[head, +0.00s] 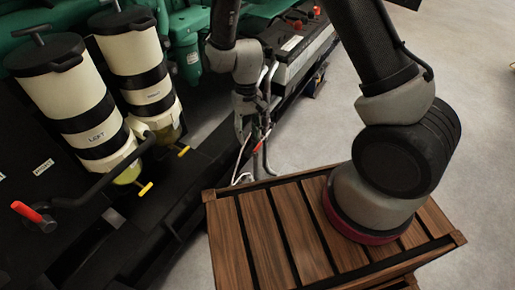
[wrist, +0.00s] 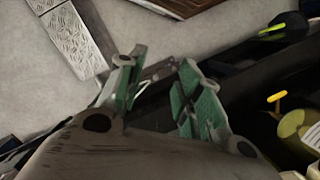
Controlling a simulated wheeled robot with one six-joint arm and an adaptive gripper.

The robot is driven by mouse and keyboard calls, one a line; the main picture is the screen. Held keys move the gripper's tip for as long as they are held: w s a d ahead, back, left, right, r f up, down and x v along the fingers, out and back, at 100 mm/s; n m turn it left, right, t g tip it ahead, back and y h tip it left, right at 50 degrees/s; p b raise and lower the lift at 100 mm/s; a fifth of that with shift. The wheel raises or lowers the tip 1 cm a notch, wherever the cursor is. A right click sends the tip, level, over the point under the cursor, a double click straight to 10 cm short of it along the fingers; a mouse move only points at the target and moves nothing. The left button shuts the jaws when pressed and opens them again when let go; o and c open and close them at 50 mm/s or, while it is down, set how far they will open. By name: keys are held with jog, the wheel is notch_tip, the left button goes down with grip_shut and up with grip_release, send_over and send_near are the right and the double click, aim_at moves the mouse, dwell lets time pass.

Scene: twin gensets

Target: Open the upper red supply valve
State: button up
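A red-handled lever (head: 27,212) sits at the far left of the head view, on a dark pipe beside the black panel. I cannot tell from these frames whether it is the upper supply valve or how its handle relates to open or closed. My gripper (head: 252,118) hangs near the middle of the head view, well to the right of that lever. In the wrist view my gripper (wrist: 163,68) has its two green-padded fingers apart, with nothing held between them. No red handle shows in the wrist view.
Two cream-and-black canisters, the left (head: 92,131) and right (head: 150,90), stand between the lever and my gripper, with yellow drain handles (head: 145,189) below. A slatted wooden crate (head: 262,225) is in front. Red and white cables (head: 243,158) run near my gripper. Grey floor lies right.

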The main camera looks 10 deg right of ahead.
jog(key=a+f+m, duration=0.2)
jog(key=a+f, duration=0.2)
jog(key=f, duration=0.9)
jog(key=m+t+h, duration=0.7)
jog(key=m+t, duration=0.9)
jog(key=t, duration=0.1)
send_near(258, 146)
jog(key=w+f, duration=0.1)
jog(key=w, duration=0.1)
jog(key=x, duration=0.8)
jog(key=shift+s+d+f, duration=0.15)
jog(key=shift+d, duration=0.1)
grip_shut()
